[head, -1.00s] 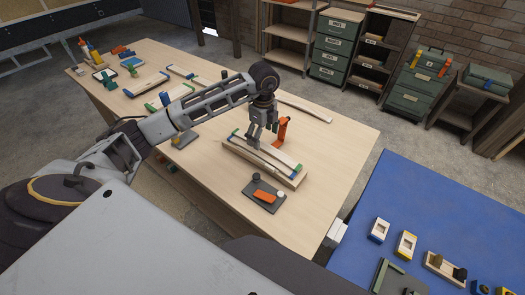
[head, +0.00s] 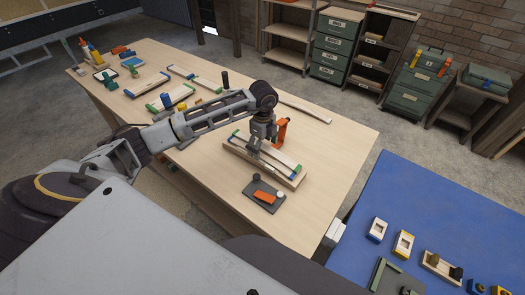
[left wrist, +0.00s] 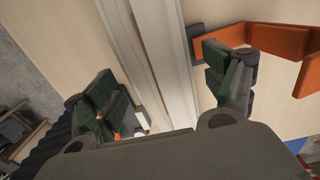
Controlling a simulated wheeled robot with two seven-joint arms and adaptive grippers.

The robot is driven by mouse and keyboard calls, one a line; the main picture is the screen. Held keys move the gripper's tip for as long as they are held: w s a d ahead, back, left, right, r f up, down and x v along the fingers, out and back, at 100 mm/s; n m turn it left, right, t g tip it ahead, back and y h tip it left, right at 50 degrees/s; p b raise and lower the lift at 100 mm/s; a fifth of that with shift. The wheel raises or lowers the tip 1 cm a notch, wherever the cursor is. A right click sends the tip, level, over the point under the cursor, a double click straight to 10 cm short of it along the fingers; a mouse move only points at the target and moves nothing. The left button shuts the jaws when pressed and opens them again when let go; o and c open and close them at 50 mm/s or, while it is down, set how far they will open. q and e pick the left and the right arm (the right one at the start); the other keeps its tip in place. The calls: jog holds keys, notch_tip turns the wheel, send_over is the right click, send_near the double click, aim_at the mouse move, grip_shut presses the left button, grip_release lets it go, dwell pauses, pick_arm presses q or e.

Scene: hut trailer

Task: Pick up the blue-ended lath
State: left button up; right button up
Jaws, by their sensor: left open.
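A pale lath with blue ends (head: 271,166) and a pale lath with green ends (head: 284,157) lie side by side on a wooden board (head: 290,184) on the workbench. My left gripper (head: 258,151) is right over the middle of these laths, pointing down. In the left wrist view, its two padded fingers (left wrist: 165,88) are apart, with pale strips (left wrist: 160,45) running between them. The coloured ends are out of that view, so I cannot tell there which strip is which. My right gripper is not in view.
An orange bracket (head: 281,130) stands close behind the gripper; it also shows in the left wrist view (left wrist: 270,40). A dark plate with an orange piece (head: 264,195) lies in front. Other laths (head: 147,84) lie further left.

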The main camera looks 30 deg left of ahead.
pick_arm(q)
jog(key=shift+f, duration=0.75)
jog(key=c, duration=1.1)
